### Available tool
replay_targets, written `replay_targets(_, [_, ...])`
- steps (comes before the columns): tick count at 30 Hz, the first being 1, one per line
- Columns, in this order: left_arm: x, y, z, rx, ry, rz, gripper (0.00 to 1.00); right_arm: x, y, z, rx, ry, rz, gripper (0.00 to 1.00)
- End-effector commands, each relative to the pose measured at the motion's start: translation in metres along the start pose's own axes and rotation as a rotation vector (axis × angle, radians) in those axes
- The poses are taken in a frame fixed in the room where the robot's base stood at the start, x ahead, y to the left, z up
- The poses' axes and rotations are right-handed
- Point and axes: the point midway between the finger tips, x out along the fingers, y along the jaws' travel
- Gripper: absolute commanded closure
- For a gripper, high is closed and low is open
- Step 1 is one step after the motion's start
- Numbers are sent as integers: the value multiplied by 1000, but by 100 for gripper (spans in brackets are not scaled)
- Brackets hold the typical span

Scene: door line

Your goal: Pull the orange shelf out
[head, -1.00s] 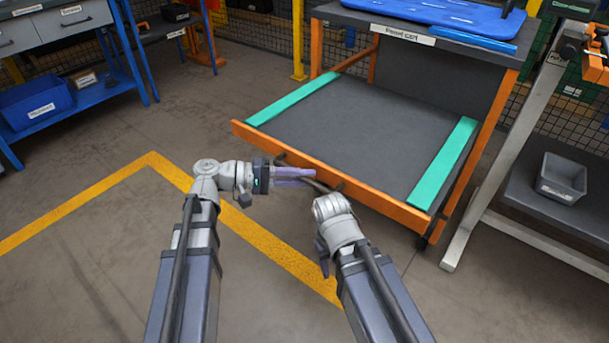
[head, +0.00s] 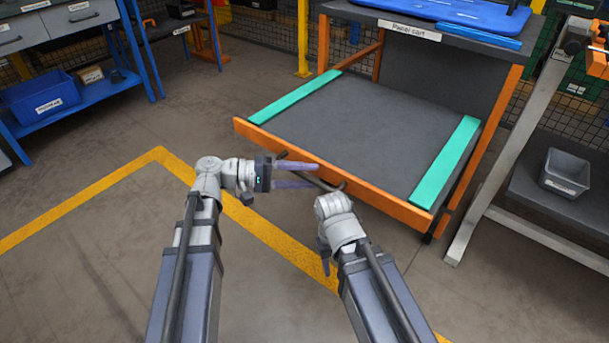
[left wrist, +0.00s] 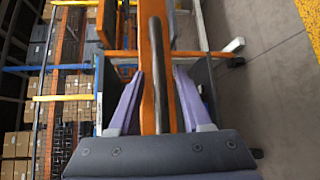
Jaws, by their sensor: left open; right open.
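The orange shelf (head: 385,203) has an orange front board, a dark deck and two green strips. It stands out from under the top of the cart. A dark bar handle (head: 318,178) runs along its front; it also shows in the left wrist view (left wrist: 159,60). My left gripper (head: 314,175) is open at the handle. In the left wrist view its purple fingers (left wrist: 160,85) stand apart on either side of the bar, with gaps. My right gripper (head: 325,262) is low in front of the shelf, pointing down, open and empty; its arm partly hides it.
A grey bin (head: 565,172) sits on a rack to the right. A blue bench with a blue bin (head: 40,97) stands at the left. Floor with a yellow line (head: 85,203) is clear at the left front.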

Motion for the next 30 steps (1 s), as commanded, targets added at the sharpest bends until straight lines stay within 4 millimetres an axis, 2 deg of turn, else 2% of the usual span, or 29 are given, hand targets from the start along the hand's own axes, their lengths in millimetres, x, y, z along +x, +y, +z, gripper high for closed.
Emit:
replay_targets(5, [-8, 1, -1, 0, 3, 0, 51, -2, 0, 0, 0, 0, 0, 50])
replay_targets(12, [-47, 1, -1, 0, 4, 1, 51, -7, 1, 0, -2, 0, 0, 50])
replay_targets(18, [-71, 0, -1, 0, 3, 0, 51, -10, 1, 1, -2, 0, 0, 50])
replay_targets(30, [-78, 0, 0, 0, 0, 0, 51, -10, 1, 1, -1, 0, 0, 50])
